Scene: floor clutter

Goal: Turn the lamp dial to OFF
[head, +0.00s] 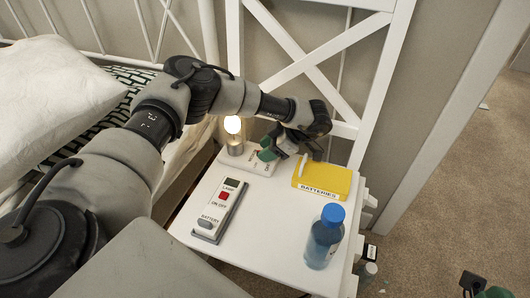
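The lamp (234,146) stands at the back of the white bedside table, with its round bulb (232,125) glowing. A white base plate (245,163) with small lettering lies at its foot and extends right. My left gripper (275,151), dark with green parts, reaches down over the right part of this plate. It hides the dial area, so I cannot see the dial or its setting. Whether the fingers touch anything, or how far apart they are, is unclear. A black and green part at the lower right edge appears to be my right gripper (484,288), mostly cut off.
On the table (268,232) lie a white remote-like box (219,208) marked LAMP, ON/OFF and BATTERY, a yellow BATTERIES box (325,181) and a blue-capped bottle (324,238). A bed with a pillow (55,90) is left. A white X-frame (318,72) stands behind.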

